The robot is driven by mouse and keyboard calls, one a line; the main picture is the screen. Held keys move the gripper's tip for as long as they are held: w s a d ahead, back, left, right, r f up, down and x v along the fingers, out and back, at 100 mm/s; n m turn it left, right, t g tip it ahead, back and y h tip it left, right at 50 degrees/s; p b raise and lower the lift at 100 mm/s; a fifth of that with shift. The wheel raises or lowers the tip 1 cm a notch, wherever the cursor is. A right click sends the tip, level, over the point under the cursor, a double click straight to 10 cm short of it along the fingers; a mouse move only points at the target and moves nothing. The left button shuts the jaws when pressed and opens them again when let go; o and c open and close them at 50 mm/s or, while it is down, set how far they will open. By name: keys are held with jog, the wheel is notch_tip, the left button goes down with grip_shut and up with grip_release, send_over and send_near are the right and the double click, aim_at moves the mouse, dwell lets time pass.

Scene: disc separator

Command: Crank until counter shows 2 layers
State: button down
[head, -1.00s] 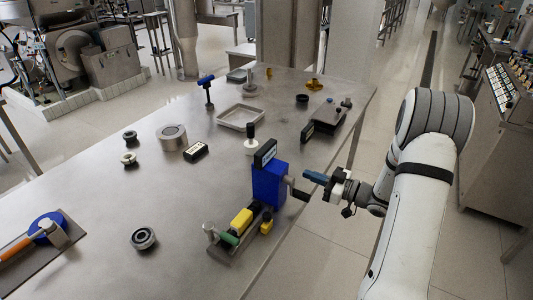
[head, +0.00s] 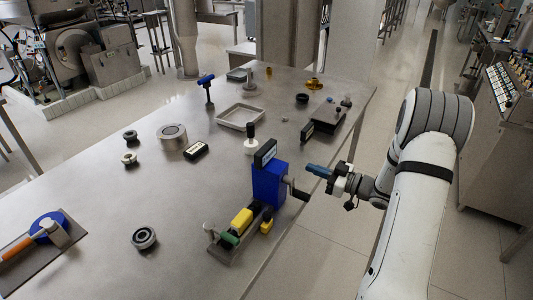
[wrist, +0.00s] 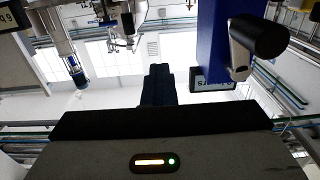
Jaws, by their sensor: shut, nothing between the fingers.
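The blue crank box (head: 268,184) stands at the table's right edge, with a dark counter display (head: 265,153) on top. Its crank arm and handle (head: 297,191) stick out to the right, over the table edge. In the wrist view the blue box (wrist: 211,35) is at the upper right, with the dark crank handle (wrist: 262,38) in front. Part of a counter label (wrist: 213,78) reads "layers"; its number cannot be read. My gripper (head: 310,168) is shut and empty, just above and right of the crank handle, apart from it. Its dark fingers show in the wrist view (wrist: 158,85).
A rail with yellow and green blocks (head: 238,226) lies in front of the box. A white-based black knob (head: 250,142) stands behind it. A tray (head: 241,117), a round metal part (head: 172,137) and several small parts are spread over the table.

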dwell(0.4)
jog(key=shift+w+d+r+p, duration=0.15)
jog(key=shift+w+d+r, duration=0.15)
jog(key=shift+w, duration=0.15)
jog(key=shift+w+d+r+p, duration=0.2)
jog(key=shift+w+d, duration=0.1)
jog(key=shift+w, duration=0.1)
jog(key=shift+w+d+r, duration=0.5)
jog(key=shift+w+d, duration=0.1)
jog(key=shift+w, duration=0.25)
jog(key=shift+c, duration=1.8)
grip_release()
